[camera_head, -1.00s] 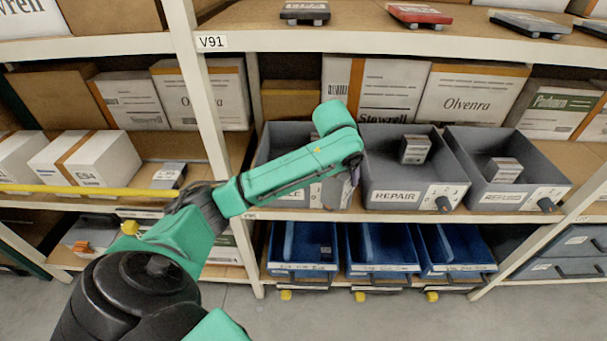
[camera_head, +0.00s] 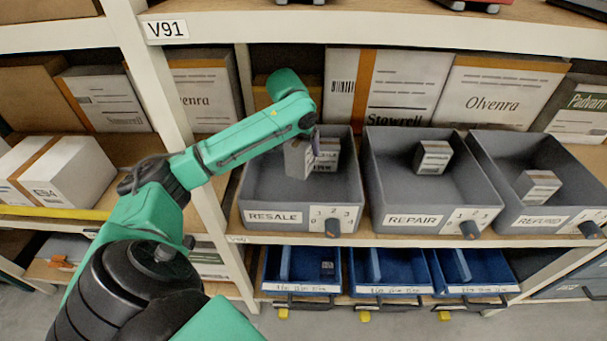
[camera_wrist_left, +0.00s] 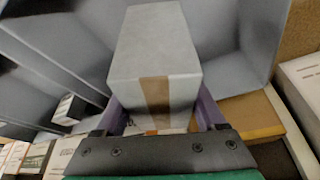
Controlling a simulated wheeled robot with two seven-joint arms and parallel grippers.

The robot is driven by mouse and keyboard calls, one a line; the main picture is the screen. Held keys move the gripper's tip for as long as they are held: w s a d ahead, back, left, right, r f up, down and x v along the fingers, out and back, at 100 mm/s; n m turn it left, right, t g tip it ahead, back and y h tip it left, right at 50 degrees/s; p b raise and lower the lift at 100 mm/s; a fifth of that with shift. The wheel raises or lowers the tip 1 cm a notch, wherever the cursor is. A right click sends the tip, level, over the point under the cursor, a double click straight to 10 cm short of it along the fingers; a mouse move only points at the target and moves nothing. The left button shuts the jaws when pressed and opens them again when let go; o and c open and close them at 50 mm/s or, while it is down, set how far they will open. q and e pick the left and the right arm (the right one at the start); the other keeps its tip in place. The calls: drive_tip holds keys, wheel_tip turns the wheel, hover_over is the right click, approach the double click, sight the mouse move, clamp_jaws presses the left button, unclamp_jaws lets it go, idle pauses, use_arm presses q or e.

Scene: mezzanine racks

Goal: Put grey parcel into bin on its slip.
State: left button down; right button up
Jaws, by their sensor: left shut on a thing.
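A grey parcel (camera_head: 298,160) is between the fingers of my left gripper (camera_head: 314,137), inside the outline of the RESALE bin (camera_head: 252,196) in the head view. A face with a white slip (camera_head: 326,152), its lettering seeming to end in "SALE", shows at its right. In the left wrist view the parcel (camera_wrist_left: 155,55) has a tan tape stripe, with the purple fingers of the gripper (camera_wrist_left: 160,112) on both sides. Grey bin walls (camera_wrist_left: 240,45) surround it. Whether its underside touches the bin floor is hidden. My right gripper is not in view.
The REPAIR bin (camera_head: 382,200) and REFUND bin (camera_head: 530,215) stand to the right, each holding one small parcel. A shelf edge (camera_head: 350,38) runs above. A white rack post (camera_head: 165,100) stands left of the bins. Blue bins (camera_head: 300,284) sit below.

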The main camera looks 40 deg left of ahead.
use_arm(q)
drive_tip(key=shift+f+b, duration=0.35)
drive_tip(key=shift+f, duration=0.55)
drive_tip(key=shift+s+d, duration=0.1)
drive_tip(key=shift+s, duration=0.05)
wheel_tip(320, 180, down, 3)
drive_tip(key=shift+s+d+r, duration=0.1)
drive_tip(key=shift+s+r, duration=0.05)
hover_over(304, 193)
wheel_tip(304, 193, down, 7)
drive_tip(key=shift+s+f+p, duration=0.1)
drive_tip(key=shift+p, duration=0.2)
unclamp_jaws()
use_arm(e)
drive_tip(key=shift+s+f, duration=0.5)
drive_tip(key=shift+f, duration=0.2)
